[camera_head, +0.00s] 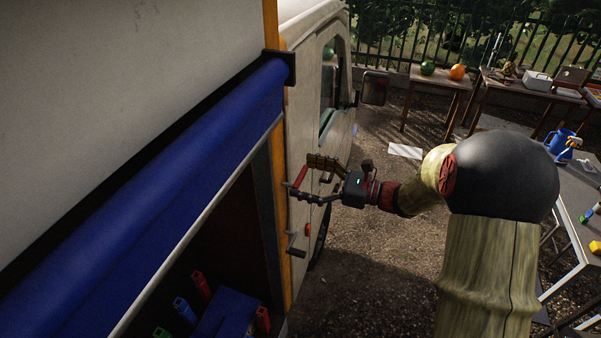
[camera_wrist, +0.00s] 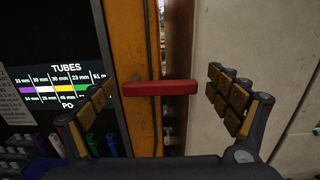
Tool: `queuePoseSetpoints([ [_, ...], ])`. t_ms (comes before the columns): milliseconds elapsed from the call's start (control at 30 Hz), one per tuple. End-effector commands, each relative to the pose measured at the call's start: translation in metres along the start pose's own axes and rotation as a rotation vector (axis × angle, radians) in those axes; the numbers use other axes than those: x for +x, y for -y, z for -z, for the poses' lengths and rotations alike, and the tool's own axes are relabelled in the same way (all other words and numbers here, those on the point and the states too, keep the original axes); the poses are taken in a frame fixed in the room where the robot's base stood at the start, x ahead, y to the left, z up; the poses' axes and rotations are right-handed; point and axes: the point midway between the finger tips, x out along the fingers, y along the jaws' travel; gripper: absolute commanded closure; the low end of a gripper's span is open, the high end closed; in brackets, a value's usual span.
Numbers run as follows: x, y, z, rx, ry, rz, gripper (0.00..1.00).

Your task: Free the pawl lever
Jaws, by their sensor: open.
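A red lever (camera_wrist: 160,88), which looks like the pawl lever, lies almost level across the orange post in the wrist view. It also shows as a small red bar (camera_head: 300,177) beside the truck's orange edge in the head view. My gripper (camera_wrist: 161,84) is open. Its two padded fingers stand to the left and right of the red lever, with a gap on each side and nothing held. In the head view my gripper (camera_head: 304,178) reaches left to the truck's edge. How far the lever sits between the fingers in depth is hard to tell.
The orange post (camera_wrist: 140,130) has a narrow gap to the pale truck panel (camera_wrist: 220,30). A TUBES label board (camera_wrist: 65,82) and coloured tubes are left. A dark crank-like handle (camera_head: 295,252) sits below my gripper. A rolled blue awning (camera_head: 180,180) runs along the truck.

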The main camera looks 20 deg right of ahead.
Motion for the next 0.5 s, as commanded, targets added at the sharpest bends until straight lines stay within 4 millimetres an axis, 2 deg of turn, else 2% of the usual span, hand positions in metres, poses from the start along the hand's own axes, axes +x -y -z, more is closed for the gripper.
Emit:
queuePoseSetpoints([
  [133, 0.0093, -0.0005, -0.0005, -0.001, 0.000, -0.001, 0.10],
  [400, 0.0103, -0.0003, 0.0001, -0.001, 0.000, 0.000, 0.10],
  [500, 0.0102, -0.0003, 0.0000, -0.001, 0.000, 0.000, 0.16],
])
